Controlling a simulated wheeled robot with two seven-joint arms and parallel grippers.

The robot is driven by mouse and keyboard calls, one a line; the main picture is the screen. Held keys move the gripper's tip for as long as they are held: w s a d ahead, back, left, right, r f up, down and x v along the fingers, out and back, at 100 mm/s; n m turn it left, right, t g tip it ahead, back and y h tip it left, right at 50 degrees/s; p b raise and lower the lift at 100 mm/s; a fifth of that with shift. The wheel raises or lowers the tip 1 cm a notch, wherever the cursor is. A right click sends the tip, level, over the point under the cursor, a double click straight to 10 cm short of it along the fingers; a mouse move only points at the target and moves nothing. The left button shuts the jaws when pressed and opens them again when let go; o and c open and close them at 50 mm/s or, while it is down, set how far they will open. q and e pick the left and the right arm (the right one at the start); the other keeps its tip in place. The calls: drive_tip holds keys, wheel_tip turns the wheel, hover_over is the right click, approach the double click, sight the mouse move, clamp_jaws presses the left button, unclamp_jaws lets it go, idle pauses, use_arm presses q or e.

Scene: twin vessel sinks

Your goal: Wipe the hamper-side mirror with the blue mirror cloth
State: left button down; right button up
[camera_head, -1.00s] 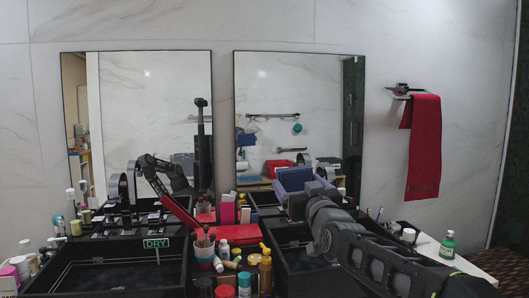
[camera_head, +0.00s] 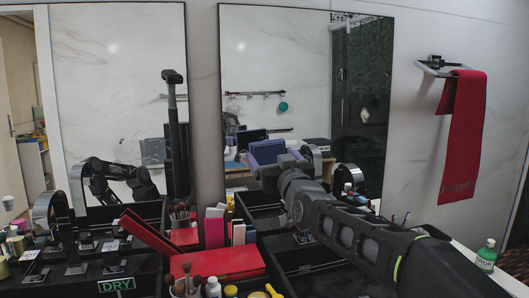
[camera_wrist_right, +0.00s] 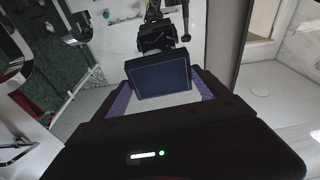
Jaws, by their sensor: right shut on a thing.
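The blue mirror cloth (camera_head: 268,150) shows as a purple-blue folded pad in front of the lower left part of the right-hand mirror (camera_head: 285,60). My right gripper (camera_head: 277,164) is shut on it. A darker blue shape beside it in the glass looks like its reflection. I cannot tell whether the cloth touches the glass. Which mirror is the hamper-side one does not show, as no hamper is in view. My left gripper is not in view.
Below the mirrors are black vessel sinks, chrome taps (camera_head: 52,215), a red box (camera_head: 217,262), brushes (camera_head: 181,214) and bottles. A left-hand mirror (camera_head: 115,60) hangs beside. A red towel (camera_head: 462,130) hangs at right, and a green bottle (camera_head: 487,255) stands below it.

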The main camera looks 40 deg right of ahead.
drive_tip(key=shift+s+r, duration=0.15)
drive_tip(key=shift+s, duration=0.05)
drive_tip(key=shift+w, duration=0.15)
drive_tip(key=shift+f+p+x, duration=0.2)
drive_tip(key=shift+p+x, duration=1.05)
drive_tip(key=shift+x, duration=0.8)
drive_tip(key=shift+w+d+f+p, duration=0.1)
drive_tip(key=shift+w+d+p, duration=0.1)
drive_tip(key=shift+w, duration=0.2)
drive_tip(key=shift+w+d+f+p, duration=0.1)
drive_tip(key=shift+w+p, duration=0.05)
drive_tip(key=shift+w, duration=0.25)
drive_tip(key=shift+x, duration=0.9)
drive_tip(key=shift+f, duration=0.15)
